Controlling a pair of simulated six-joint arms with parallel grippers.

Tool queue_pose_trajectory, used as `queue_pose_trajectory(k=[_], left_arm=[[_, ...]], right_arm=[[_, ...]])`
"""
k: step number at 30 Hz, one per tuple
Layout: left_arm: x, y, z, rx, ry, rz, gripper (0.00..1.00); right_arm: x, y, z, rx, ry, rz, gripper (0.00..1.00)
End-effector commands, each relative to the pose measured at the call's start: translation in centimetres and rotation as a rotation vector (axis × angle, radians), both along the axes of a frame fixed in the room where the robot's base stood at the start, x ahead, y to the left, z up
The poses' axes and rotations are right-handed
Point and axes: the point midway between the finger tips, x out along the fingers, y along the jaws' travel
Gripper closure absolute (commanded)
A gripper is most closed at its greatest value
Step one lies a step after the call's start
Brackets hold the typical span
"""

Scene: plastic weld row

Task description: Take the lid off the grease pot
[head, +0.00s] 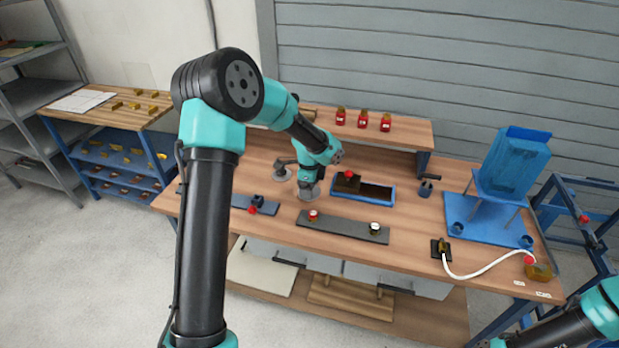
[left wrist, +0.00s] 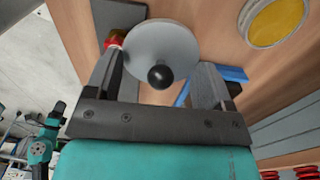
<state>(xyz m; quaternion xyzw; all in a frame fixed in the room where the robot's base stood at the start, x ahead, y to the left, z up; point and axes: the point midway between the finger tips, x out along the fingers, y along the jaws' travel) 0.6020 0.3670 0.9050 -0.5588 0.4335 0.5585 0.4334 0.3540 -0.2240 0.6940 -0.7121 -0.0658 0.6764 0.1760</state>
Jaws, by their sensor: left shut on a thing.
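The lid (left wrist: 150,42) is a round grey disc with a black ball knob (left wrist: 160,77). In the left wrist view it sits between the fingers of my left gripper (left wrist: 158,72), which is shut on it. The grease pot (left wrist: 277,20) shows apart from the lid at the upper right, open, with yellow grease inside a pale rim. In the head view my left gripper (head: 309,190) is low over the middle of the bench; the lid is hard to make out there. My right arm shows at the lower right, with its gripper out of frame.
A grey strip (head: 345,227) with red- and white-topped jars lies in front of my left gripper. A blue-rimmed tray (head: 391,196) with dark contents is to its right. Red jars (head: 363,119) stand on the rear shelf. A blue stand (head: 460,206) is on the right.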

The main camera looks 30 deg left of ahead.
Motion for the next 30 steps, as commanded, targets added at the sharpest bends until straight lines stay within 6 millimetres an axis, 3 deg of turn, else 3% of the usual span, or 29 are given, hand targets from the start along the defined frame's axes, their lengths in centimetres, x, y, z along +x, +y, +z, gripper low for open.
queue_pose_trajectory(k=[7, 30], left_arm=[[-1.5, -0.9, 0.2, 0.000, 0.000, 0.000, 0.47], [-1.6, -1.1, 0.1, 0.001, 0.000, -0.006, 0.47]], right_arm=[[0.0, 0.0, 0.0, 0.000, 0.000, 0.000, 0.57], [0.0, 0.0, 0.0, 0.000, 0.000, 0.000, 0.57]])
